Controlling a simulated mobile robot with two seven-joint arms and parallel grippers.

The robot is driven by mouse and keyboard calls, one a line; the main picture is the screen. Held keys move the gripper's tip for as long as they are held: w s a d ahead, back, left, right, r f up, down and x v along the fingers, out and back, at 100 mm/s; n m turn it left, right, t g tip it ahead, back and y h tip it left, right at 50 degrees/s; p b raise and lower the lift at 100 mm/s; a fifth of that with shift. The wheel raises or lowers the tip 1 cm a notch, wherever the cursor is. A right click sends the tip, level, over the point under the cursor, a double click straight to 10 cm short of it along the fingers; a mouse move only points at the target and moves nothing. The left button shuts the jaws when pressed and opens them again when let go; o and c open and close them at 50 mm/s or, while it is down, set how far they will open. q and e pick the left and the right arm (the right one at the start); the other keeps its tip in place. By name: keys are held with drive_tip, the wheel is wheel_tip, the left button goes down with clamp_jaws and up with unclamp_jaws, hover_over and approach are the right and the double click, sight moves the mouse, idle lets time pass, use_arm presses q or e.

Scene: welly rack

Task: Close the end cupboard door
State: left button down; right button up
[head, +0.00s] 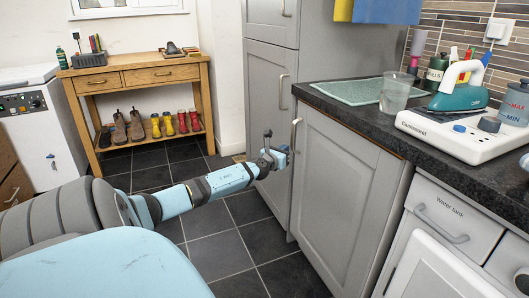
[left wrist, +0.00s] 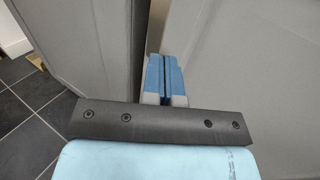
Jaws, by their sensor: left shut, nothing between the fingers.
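The end cupboard door (head: 345,190) is a grey panelled door under the end of the dark worktop. Its upright metal handle (head: 295,136) is at its left edge. The door looks nearly flush with the cupboard front; I cannot tell whether a small gap is left. My left gripper (head: 278,158) is shut and empty, just left of the door's handle edge. In the left wrist view the blue fingertips (left wrist: 166,75) are together, close to a grey panel (left wrist: 240,60) on the right. I cannot tell whether they touch it. My right gripper is out of view.
A tall grey cupboard (head: 270,100) stands left of the door. The worktop (head: 345,105) holds a glass and a white steam-iron base (head: 460,130). A wooden rack (head: 135,75) with boots is at the back. Tiled floor (head: 215,220) is clear.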

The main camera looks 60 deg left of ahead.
use_arm(q)
drive_tip(key=s+a, duration=0.1)
drive_tip(key=s, duration=0.6)
drive_tip(key=shift+f, duration=0.15)
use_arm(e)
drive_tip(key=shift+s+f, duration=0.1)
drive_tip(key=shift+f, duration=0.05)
